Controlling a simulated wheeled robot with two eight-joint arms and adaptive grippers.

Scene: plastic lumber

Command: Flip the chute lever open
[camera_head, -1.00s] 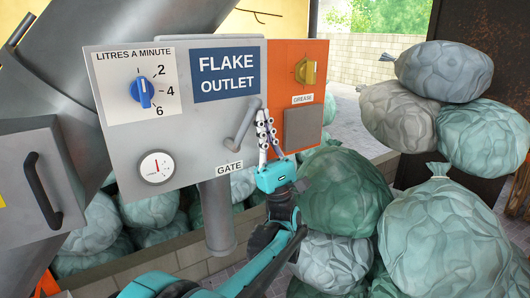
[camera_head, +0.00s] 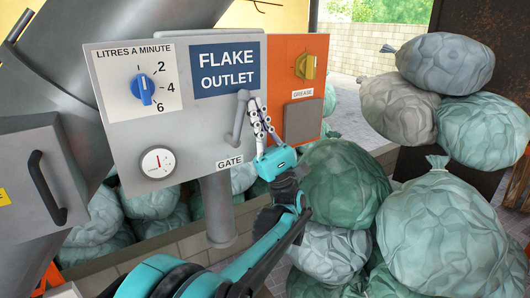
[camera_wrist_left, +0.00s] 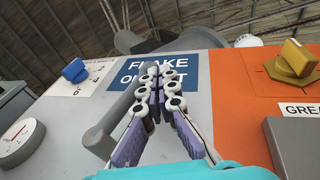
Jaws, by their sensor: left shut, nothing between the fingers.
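The chute lever is a grey handle (camera_head: 238,120) on the grey panel (camera_head: 200,135), above the GATE label (camera_head: 229,162). It stands nearly upright, its top leaning slightly right. My left gripper (camera_head: 256,104) is shut and empty, just right of the lever's upper end. In the left wrist view the shut fingertips (camera_wrist_left: 160,72) are close beside the end of the lever (camera_wrist_left: 118,118); they look to touch it, but I cannot be sure. My right gripper is not in view.
A blue knob (camera_head: 144,90) and a round gauge (camera_head: 157,162) are on the panel's left. An orange GREASE plate (camera_head: 288,60) with a yellow knob (camera_head: 306,66) is to the right. Stuffed sacks (camera_head: 345,185) crowd the area below and right of my left arm.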

